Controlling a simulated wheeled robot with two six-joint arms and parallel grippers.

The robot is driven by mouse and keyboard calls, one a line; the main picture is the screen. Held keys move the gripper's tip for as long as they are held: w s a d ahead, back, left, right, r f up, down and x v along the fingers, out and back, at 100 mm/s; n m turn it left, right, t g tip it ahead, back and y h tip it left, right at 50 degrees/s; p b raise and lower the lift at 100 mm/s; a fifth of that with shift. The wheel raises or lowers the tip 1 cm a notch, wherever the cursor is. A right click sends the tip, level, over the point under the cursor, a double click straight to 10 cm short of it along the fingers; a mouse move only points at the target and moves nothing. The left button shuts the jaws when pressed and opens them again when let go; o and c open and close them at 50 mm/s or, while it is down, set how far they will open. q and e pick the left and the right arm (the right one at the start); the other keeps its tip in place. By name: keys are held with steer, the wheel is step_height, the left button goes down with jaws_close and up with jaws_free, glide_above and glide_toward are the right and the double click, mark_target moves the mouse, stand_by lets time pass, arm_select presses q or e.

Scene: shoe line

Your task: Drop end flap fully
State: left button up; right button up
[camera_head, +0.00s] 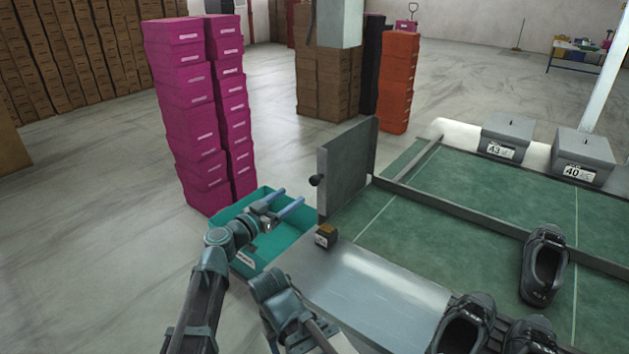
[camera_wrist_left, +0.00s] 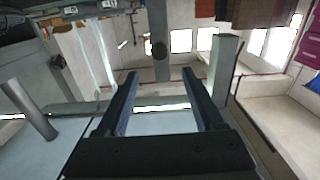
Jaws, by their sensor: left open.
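The end flap (camera_head: 346,170) is a grey metal plate standing upright at the left end of the line. A dark round knob (camera_head: 316,181) sticks out from its left edge; a dark round knob also shows in the left wrist view (camera_wrist_left: 158,50), beyond the fingers and roughly between them. My left gripper (camera_head: 292,196) is open and empty, its two blue fingers pointing toward the flap, just left of and below the knob, apart from it. Both fingers show in the left wrist view (camera_wrist_left: 166,88). My right gripper's fingers are not visible.
A teal bin (camera_head: 222,216) sits below my left gripper. A small dark block (camera_head: 325,235) stands on the metal edge near the flap. Black shoes (camera_head: 543,268) lie on the green belt (camera_head: 500,200). Grey boxes (camera_head: 584,152) stand at the back, with pink boxes (camera_head: 190,110) stacked behind the bin.

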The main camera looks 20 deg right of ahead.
mark_target(312, 181)
arm_select(q)
steer(key=x, duration=1.2)
steer(key=shift+w, duration=0.1)
jaws_close()
stand_by(1.0)
